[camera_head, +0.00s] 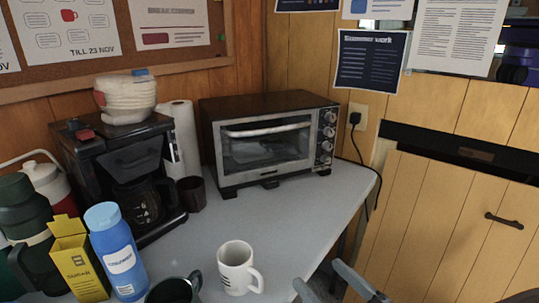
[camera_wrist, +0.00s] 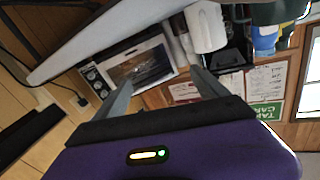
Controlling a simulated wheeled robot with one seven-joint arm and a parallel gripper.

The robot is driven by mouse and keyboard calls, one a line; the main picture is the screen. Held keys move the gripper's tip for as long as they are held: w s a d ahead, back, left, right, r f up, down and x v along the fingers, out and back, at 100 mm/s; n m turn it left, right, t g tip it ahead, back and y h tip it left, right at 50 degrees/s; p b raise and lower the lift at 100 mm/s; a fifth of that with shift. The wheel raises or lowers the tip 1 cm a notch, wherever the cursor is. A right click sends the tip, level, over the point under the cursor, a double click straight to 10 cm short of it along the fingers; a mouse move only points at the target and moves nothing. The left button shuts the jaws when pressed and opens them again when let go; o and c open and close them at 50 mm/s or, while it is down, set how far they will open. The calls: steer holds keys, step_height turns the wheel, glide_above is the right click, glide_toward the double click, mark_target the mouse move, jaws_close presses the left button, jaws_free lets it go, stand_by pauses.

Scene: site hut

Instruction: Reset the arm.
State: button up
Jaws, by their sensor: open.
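My gripper (camera_head: 320,275) shows at the bottom edge of the head view, as two grey fingers near the table's front right edge. In the wrist view my gripper (camera_wrist: 160,77) is open, with nothing between its fingers. Its purple body fills the bottom of that view. The fingers point toward the toaster oven (camera_head: 268,140), which also shows upside down in the wrist view (camera_wrist: 143,66). The white mug (camera_head: 237,268) stands on the table left of the fingers, apart from them. Most of my arm is hidden.
The grey table (camera_head: 310,205) is clear in front of the oven. A coffee maker (camera_head: 110,165), a blue bottle (camera_head: 115,250), a yellow sugar box (camera_head: 78,260) and a dark green mug (camera_head: 175,290) crowd the left. A wooden wall cabinet (camera_head: 455,215) stands at the right.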

steer(key=s+d+f+m+t+h, duration=0.2)
steer(key=s+d+f+m+h, duration=0.4)
steer(key=s+d+h, duration=0.5)
steer(key=s+a+f+n+g+y, duration=0.1)
steer(key=s, duration=1.1)
steer(key=s+a+f+n+g, duration=0.1)
steer(key=s+g, duration=0.1)
steer(key=s, duration=0.9)
step_height(320, 180, up, 16)
steer(key=p, duration=1.7)
steer(key=shift+d, duration=0.2)
